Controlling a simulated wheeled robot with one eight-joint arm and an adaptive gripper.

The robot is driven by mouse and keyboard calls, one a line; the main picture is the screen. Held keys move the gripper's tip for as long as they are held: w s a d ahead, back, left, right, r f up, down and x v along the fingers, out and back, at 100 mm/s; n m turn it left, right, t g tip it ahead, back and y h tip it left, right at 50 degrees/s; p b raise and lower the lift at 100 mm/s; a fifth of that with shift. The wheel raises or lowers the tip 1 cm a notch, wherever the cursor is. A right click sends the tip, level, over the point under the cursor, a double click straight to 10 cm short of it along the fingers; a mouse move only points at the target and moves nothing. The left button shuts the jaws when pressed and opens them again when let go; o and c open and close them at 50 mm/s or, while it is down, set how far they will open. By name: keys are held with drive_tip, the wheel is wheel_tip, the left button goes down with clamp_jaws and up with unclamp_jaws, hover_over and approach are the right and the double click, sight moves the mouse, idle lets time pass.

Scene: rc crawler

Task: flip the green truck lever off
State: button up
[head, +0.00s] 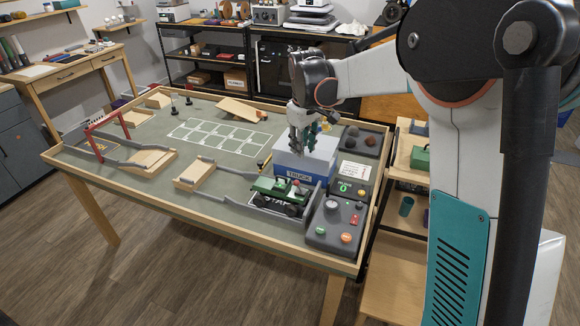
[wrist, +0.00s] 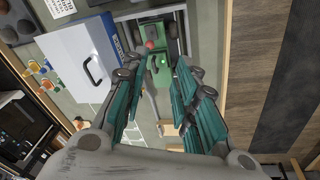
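The green truck (head: 283,195) with dark wheels stands on the start area at the table's near right side. In the wrist view the truck (wrist: 160,68) shows beyond my fingertips, with a small red part (wrist: 150,45) on it. I cannot make out clearly which part is the lever or how it is set. My gripper (head: 299,150) points down in front of the white and blue box, above and behind the truck. In the wrist view its teal fingers (wrist: 158,76) are spread apart with nothing between them, and they are apart from the truck.
The white and blue box (head: 305,163) marked TRUCK stands close behind the truck. A dark control panel (head: 336,226) with buttons and a knob is right of it. Wooden ramps and a red gate (head: 100,132) lie to the left. The table's near edge is close.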

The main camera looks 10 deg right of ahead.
drive_tip(key=n+g+p, duration=0.1)
drive_tip(key=n+p, duration=0.1)
drive_tip(key=p, duration=0.1)
approach(296, 181)
drive_tip(key=f+b, duration=0.1)
drive_tip(key=f, duration=0.2)
drive_tip(key=f+b, duration=0.1)
drive_tip(key=f, duration=0.2)
drive_tip(key=w+f+b, duration=0.1)
drive_tip(key=f, duration=0.2)
drive_tip(key=shift+d+f+b, duration=0.25)
drive_tip(key=shift+f+b, duration=0.15)
clamp_jaws()
